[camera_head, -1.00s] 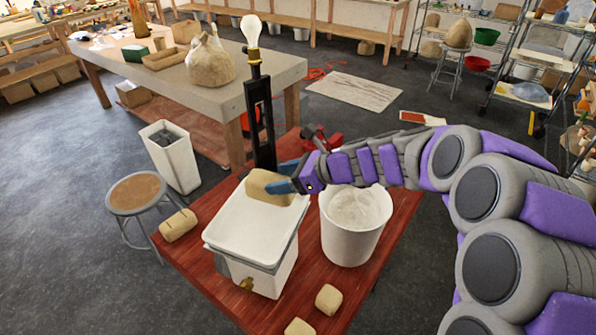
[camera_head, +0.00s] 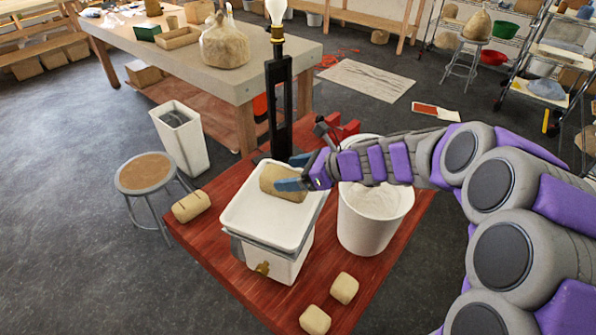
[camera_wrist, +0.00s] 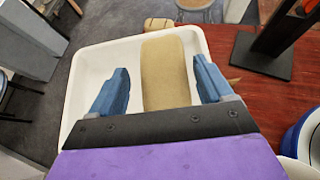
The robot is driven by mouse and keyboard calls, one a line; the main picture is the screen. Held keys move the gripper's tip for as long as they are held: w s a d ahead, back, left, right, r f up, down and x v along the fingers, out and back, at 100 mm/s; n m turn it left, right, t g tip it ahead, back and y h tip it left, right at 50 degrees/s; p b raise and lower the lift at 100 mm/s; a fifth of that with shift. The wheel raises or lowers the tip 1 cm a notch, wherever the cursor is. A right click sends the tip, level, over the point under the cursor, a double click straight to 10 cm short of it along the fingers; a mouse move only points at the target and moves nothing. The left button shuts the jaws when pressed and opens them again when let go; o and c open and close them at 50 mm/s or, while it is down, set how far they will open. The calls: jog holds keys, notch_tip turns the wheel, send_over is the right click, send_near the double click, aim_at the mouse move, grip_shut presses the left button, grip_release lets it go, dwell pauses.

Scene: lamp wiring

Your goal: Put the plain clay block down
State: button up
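The plain clay block (camera_head: 284,184) is tan and smooth. It lies in the white tray (camera_head: 238,221) on top of the white bin with a tap. My gripper (camera_head: 286,172) is at the block's right end, its two blue fingers spread. The wrist view shows the block (camera_wrist: 166,75) between the open fingers of my gripper (camera_wrist: 161,66). A clear gap shows on the left side, and the right finger is close to the block. The block's near end is hidden behind my gripper's palm.
A scored clay block (camera_head: 191,206) and two small clay pieces (camera_head: 344,288) (camera_head: 315,320) lie on the red table (camera_head: 235,290). A white bucket (camera_head: 370,225) stands right of the tray. A black lamp stand with a bulb (camera_head: 278,110) rises behind it.

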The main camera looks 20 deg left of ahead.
aim_at(290, 175)
jog(key=shift+o, duration=1.1)
jog(key=shift+d, duration=0.35)
jog(key=v, duration=0.2)
jog(key=shift+w+d+f, duration=0.1)
jog(key=shift+d, duration=0.35)
jog(key=shift+d+r+p, duration=0.55)
jog(key=shift+r, duration=0.2)
jog(key=w+f+p+v, duration=0.1)
jog(key=p+v, duration=0.1)
jog(key=v, duration=0.8)
jog(key=s+d+n+g+h, duration=0.3)
jog(key=s+n, duration=0.5)
jog(key=s, duration=0.7)
jog(key=s+d+f+n+h, duration=0.2)
jog(key=s+d+n+h, duration=0.2)
jog(key=s+d, duration=0.4)
jog(key=s+d+f+n+h, duration=0.2)
jog(key=s+d+n+h, duration=0.3)
jog(key=s+d+n, duration=0.2)
jog(key=s+d, duration=0.2)
jog(key=s, duration=0.1)
jog(key=shift+s+f, duration=0.3)
jog(key=shift+a, duration=0.4)
